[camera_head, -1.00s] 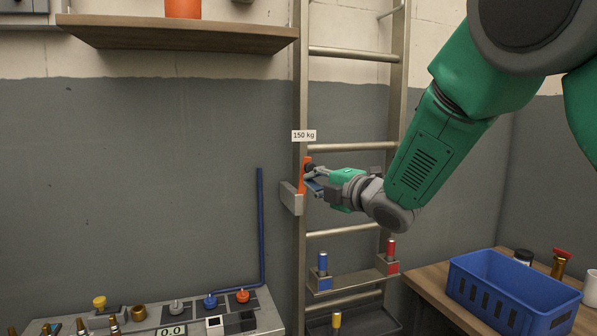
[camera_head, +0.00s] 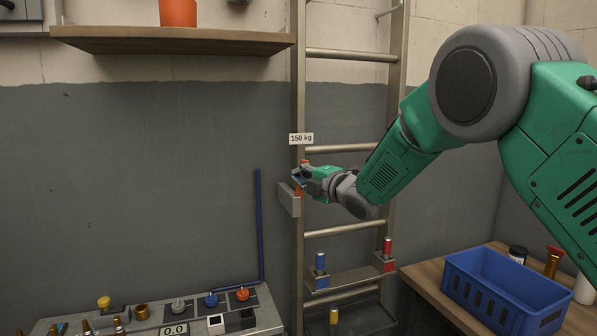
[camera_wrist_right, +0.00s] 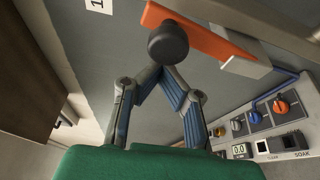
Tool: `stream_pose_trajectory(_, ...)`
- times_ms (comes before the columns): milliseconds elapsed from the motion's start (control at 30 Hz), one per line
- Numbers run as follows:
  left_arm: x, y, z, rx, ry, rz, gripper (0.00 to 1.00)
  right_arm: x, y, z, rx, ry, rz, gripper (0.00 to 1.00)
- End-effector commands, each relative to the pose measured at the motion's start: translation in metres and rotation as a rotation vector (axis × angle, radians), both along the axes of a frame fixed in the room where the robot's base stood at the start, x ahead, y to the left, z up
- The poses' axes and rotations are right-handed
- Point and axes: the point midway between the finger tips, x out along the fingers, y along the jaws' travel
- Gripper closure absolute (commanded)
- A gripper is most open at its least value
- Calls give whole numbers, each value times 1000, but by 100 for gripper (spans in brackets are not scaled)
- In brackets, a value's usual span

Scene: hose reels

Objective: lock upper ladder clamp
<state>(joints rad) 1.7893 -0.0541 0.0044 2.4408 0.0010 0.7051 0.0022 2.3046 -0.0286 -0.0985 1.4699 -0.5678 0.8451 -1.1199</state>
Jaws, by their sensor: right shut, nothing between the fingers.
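The upper ladder clamp is a grey bracket (camera_head: 289,200) with an orange lever (camera_head: 299,191) on the ladder's left rail. In the head view my right gripper (camera_head: 300,180) lies across the lever and hides its middle. In the right wrist view the orange lever (camera_wrist_right: 200,37) runs slantwise from upper left to the grey bracket (camera_wrist_right: 246,65). A dark round knob (camera_wrist_right: 168,44) shows in front of the lever. My right gripper (camera_wrist_right: 160,68) is shut and empty, its fingertips at the knob's lower edge; whether they touch it is unclear. My left gripper is out of view.
The metal ladder (camera_head: 345,149) stands against the wall. A wooden shelf (camera_head: 175,41) is at upper left. A control panel (camera_head: 160,312) is at lower left. A blue crate (camera_head: 505,298) stands on the right table. A lower holder (camera_head: 343,280) carries blue and red cylinders.

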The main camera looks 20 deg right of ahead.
Motion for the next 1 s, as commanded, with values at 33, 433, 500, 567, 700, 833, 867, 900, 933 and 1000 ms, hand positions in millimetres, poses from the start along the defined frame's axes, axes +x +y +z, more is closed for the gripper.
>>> stream_pose_trajectory(33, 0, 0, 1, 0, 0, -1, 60, 0, -2, 0, 0, 0, 0, 100)
stream_pose_trajectory(433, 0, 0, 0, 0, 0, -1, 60, 0, 3, 0, -3, 0, 1, 100)
stream_pose_trajectory(500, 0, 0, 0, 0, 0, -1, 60, 0, 1, 0, 3, 0, 1, 100)
stream_pose_trajectory(567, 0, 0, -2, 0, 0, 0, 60, 0, -1, 0, 15, 0, 1, 100)
stream_pose_trajectory(700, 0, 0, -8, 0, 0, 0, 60, 1, -8, -1, 66, 1, 0, 100)
stream_pose_trajectory(833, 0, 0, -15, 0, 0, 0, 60, 1, -17, -3, 138, 4, -1, 100)
stream_pose_trajectory(867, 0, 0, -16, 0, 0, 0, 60, 1, -18, -3, 150, 4, -1, 100)
stream_pose_trajectory(900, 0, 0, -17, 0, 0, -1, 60, 1, -20, -2, 166, 4, -1, 100)
stream_pose_trajectory(933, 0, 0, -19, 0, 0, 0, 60, 1, -22, -3, 180, 4, -1, 100)
stream_pose_trajectory(1000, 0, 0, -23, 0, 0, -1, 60, 2, -25, -3, 220, 6, -1, 100)
